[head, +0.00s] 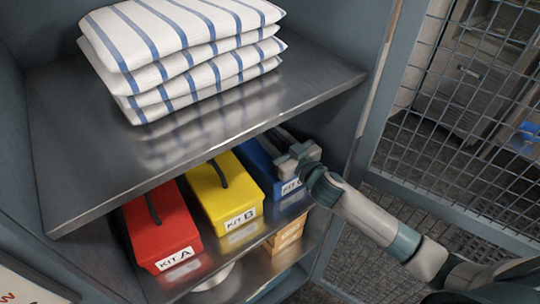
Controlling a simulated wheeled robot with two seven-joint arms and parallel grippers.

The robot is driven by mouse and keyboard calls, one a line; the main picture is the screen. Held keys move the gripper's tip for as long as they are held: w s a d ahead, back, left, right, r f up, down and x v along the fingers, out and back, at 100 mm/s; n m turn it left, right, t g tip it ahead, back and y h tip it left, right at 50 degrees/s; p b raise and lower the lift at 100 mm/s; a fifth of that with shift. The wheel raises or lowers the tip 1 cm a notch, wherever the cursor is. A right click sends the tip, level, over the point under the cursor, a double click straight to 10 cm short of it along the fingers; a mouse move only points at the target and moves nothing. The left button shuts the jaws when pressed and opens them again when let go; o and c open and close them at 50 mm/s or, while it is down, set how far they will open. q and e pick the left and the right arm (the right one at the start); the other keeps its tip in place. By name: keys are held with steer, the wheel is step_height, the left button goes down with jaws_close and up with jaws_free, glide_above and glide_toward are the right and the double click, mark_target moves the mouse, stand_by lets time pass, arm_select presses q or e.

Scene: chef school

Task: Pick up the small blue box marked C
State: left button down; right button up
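The blue box (258,168) stands on the middle shelf at the right end of a row, under the upper shelf. Its white label begins with "KIT"; the letter is hard to make out beside my gripper. My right gripper (284,143) comes in from the right and is at the box's upper right side, overlapping its top. Its fingertips are partly hidden near the upper shelf's edge, so I cannot tell whether they touch the box or its handle. My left gripper is out of view.
A yellow box marked B (218,196) stands close left of the blue box, and a red box marked A (165,232) further left. Folded striped cloths (185,50) lie on the upper shelf (80,150). A mesh door (465,110) stands open at right.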

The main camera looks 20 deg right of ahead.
steer(key=shift+c, duration=0.3)
jaws_close()
stand_by(1.0)
steer(key=shift+r, duration=0.1)
